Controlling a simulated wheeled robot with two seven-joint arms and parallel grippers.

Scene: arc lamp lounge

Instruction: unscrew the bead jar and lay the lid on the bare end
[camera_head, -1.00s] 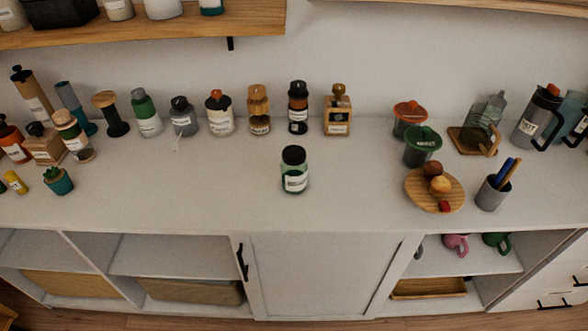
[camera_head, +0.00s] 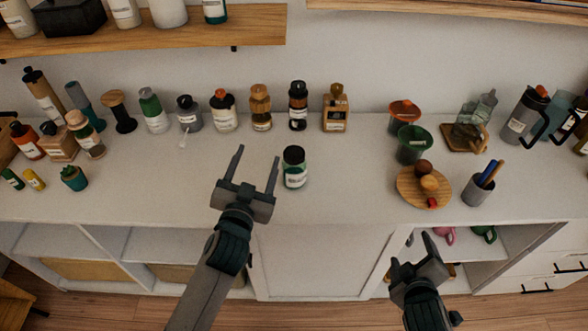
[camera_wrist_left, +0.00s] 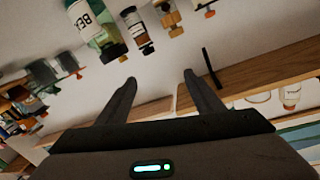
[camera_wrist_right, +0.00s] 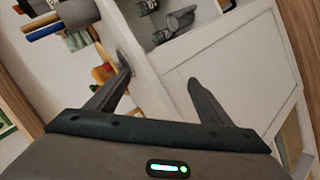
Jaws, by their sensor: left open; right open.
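The bead jar (camera_head: 295,168), greenish glass with a dark lid (camera_head: 293,154) and a pale label, stands upright near the middle of the white cabinet top (camera_head: 335,195). The lid sits on it. In the left wrist view the jar (camera_wrist_left: 88,18) shows tilted at the top, its label partly readable. My left gripper (camera_head: 256,160) is open and empty, just left of the jar and apart from it. My right gripper (camera_head: 411,250) is open and empty, low in front of the cabinet's front edge, right of the jar.
Several bottles and jars, including a grey one (camera_head: 188,115), line the back. The top is clear at front left and between jar and board.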

